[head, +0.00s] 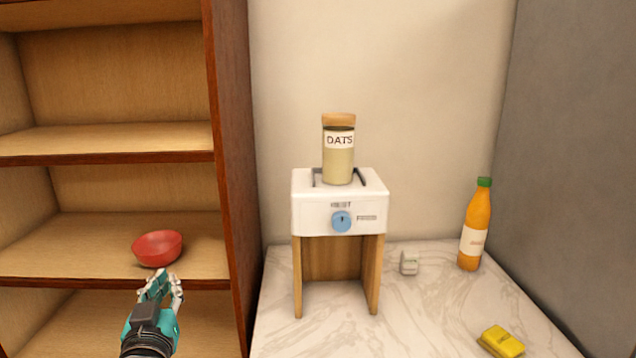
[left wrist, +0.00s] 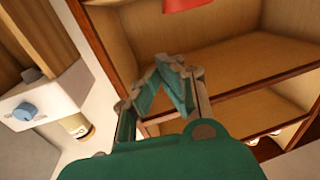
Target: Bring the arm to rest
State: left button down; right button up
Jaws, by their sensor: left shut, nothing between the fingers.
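My left gripper (head: 160,288) is in front of the wooden shelf unit at the lower left of the head view. In the left wrist view its fingers (left wrist: 165,75) come together at the tips, with nothing between them. A red bowl (head: 158,247) sits on a shelf just above and beyond the fingertips in the head view, apart from them. The bowl also shows in part at the top edge of the left wrist view (left wrist: 185,5). My right gripper is in neither view.
The wooden shelf unit (head: 231,150) stands at the left. On the marble counter (head: 410,325) are a white dispenser (head: 310,215) holding an oats jar (head: 339,160), an orange bottle (head: 474,230), a small pale object (head: 409,263) and a yellow block (head: 501,341). The counter's front middle is clear.

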pick_arm(q)
jog(key=s+d+f+m+g+h, duration=0.1)
jog(key=s+f+g, duration=0.3)
jog(key=s+f, duration=0.5)
jog(key=s+d+f+m+g+h, duration=0.15)
jog(key=s+f+g, duration=0.25)
jog(key=f, duration=0.9)
jog(key=s+d+f+m+g+h, duration=0.1)
jog(key=s+d+f+g, duration=0.15)
jog(key=s+f, duration=0.45)
jog(key=s+d+f+m+g+h, duration=0.15)
jog(key=s+g, duration=0.25)
jog(key=s, duration=0.7)
notch_tip(320, 180, down, 27)
jog(key=s+g+y, duration=0.1)
jog(key=g, duration=0.1)
jog(key=s+a+f, duration=0.1)
jog(key=s+f, duration=0.7)
jog(key=s+a+f, duration=0.2)
jog(key=s+f, duration=0.5)
jog(key=s, duration=0.1)
jog(key=shift+a+f+g, duration=0.3)
jog(key=shift+f+g, duration=0.05)
jog(key=shift+s, duration=0.1)
